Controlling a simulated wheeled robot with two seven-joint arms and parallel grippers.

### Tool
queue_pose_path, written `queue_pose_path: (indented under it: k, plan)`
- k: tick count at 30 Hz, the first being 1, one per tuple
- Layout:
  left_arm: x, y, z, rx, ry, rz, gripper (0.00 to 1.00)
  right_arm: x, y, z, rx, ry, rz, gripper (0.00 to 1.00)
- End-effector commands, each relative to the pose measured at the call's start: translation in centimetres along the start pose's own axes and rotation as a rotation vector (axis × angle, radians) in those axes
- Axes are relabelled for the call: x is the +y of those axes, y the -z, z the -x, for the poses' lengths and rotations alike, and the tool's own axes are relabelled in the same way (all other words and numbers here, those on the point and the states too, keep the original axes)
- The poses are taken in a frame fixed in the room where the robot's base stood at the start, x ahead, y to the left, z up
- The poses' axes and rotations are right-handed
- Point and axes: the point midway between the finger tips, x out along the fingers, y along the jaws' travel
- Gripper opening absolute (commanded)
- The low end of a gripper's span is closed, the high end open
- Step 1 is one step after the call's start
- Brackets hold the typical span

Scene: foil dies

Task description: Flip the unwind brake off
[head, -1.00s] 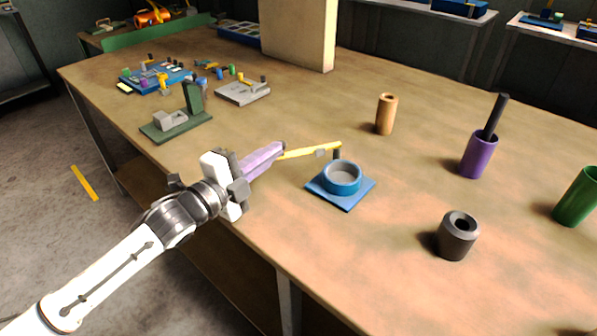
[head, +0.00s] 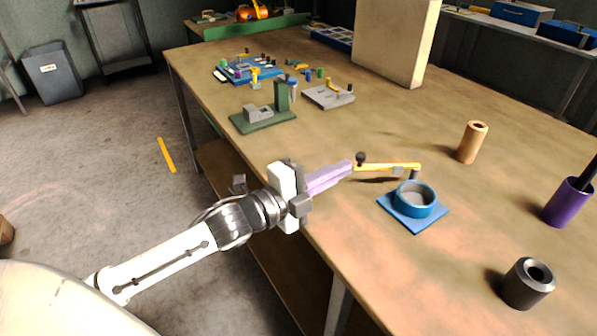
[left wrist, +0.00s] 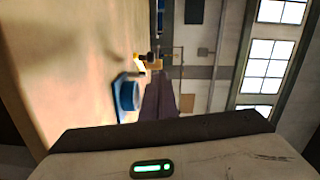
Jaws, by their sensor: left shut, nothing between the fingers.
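The unwind brake is a yellow lever (head: 390,166) with a dark knob (head: 360,158) at its left end and a dark post at its right end. The post stands at the back of a blue ring on a blue square base (head: 413,222). My left gripper (head: 349,166) has purple fingers, shut and empty, with tips right beside the knob end; I cannot tell if they touch. In the left wrist view, the fingers (left wrist: 160,82) point toward the knob (left wrist: 152,57), with the blue ring (left wrist: 129,96) to their left. My right gripper is not in view.
A green stand (head: 262,120) and a grey plate (head: 328,96) lie farther back. A tan cylinder (head: 472,142), a purple cup (head: 568,202) and a dark hollow cylinder (head: 527,284) stand to the right. A tall beige block (head: 380,40) is behind. Table around the blue base is clear.

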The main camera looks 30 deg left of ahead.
Motion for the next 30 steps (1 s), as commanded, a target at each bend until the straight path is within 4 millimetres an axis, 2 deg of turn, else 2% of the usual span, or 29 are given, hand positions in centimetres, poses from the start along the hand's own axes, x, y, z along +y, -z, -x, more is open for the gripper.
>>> queue_pose_path:
  k: [1, 6, 12, 18, 30]
  plan:
    - [0.5, -0.6, 1.1, 0.001, -0.007, -0.004, 0.00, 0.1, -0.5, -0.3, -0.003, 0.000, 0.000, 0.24]
    - [0.2, -2.2, 4.1, 0.003, -0.006, -0.001, 0.00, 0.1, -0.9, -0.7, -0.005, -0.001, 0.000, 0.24]
    - [-0.1, -3.4, 6.2, 0.004, -0.005, 0.004, 0.00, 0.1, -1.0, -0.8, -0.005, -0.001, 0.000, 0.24]
    - [-0.4, -3.7, 6.8, 0.007, -0.001, 0.005, 0.00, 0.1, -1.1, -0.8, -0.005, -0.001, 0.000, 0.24]
    - [-0.4, -3.7, 6.8, 0.007, -0.001, 0.005, 0.00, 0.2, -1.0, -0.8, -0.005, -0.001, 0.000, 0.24]
